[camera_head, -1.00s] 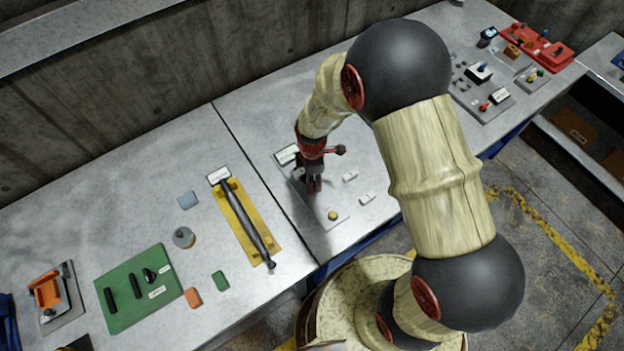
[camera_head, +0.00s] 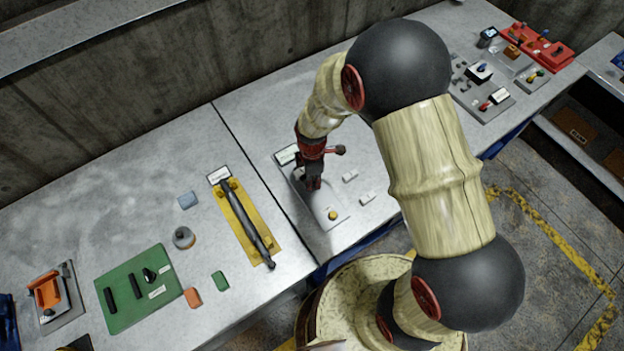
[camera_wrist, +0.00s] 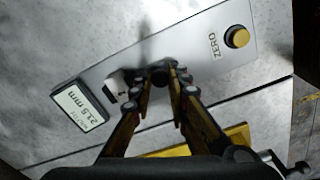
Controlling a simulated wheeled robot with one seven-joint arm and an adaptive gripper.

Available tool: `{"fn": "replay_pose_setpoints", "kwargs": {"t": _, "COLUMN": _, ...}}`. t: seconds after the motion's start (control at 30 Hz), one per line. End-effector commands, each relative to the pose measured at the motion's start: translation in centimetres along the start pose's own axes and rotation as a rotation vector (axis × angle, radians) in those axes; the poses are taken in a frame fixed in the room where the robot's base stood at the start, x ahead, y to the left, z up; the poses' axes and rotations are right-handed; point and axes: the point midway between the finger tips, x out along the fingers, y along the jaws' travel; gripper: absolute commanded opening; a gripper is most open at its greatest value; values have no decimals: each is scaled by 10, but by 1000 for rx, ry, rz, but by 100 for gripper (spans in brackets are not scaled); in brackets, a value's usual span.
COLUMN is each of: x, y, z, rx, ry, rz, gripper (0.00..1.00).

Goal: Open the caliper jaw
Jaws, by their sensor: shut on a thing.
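The caliper panel (camera_head: 322,205) is a grey plate on the bench, with a yellow ZERO button (camera_head: 333,215) at its near end. In the wrist view the panel (camera_wrist: 195,62) runs diagonally, with the ZERO button (camera_wrist: 237,37) at upper right. A display (camera_wrist: 82,110) there appears to read 21.5 mm. My gripper (camera_head: 313,185) is over the panel, pointing down. In the wrist view my gripper (camera_wrist: 161,76) is shut on a dark round knob (camera_wrist: 160,74), between display and button. A small white block (camera_wrist: 122,83) sits beside the fingers. The fingers hide part of the caliper.
Two small pale blocks (camera_head: 367,198) lie right of the panel. A yellow plate (camera_head: 240,222) with a dark bar lies to the left, beyond the bench seam. A green board (camera_head: 125,300) is farther left. A red fixture (camera_head: 545,48) stands at the far right.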

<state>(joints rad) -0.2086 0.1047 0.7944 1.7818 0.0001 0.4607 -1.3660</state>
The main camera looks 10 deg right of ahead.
Motion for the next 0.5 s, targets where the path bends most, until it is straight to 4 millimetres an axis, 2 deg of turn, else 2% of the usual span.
{"fn": "replay_pose_setpoints", "kwargs": {"t": 0.17, "x": 0, "y": -4, "z": 2, "rx": 0, "ry": 0, "rz": -1, "gripper": 0}}
{"fn": "replay_pose_setpoints", "kwargs": {"t": 0.33, "x": -1, "y": -21, "z": 9, "rx": 1, "ry": 0, "rz": -1, "gripper": 0}}
{"fn": "replay_pose_setpoints", "kwargs": {"t": 0.5, "x": 0, "y": -22, "z": 9, "rx": 0, "ry": 0, "rz": -1, "gripper": 0}}
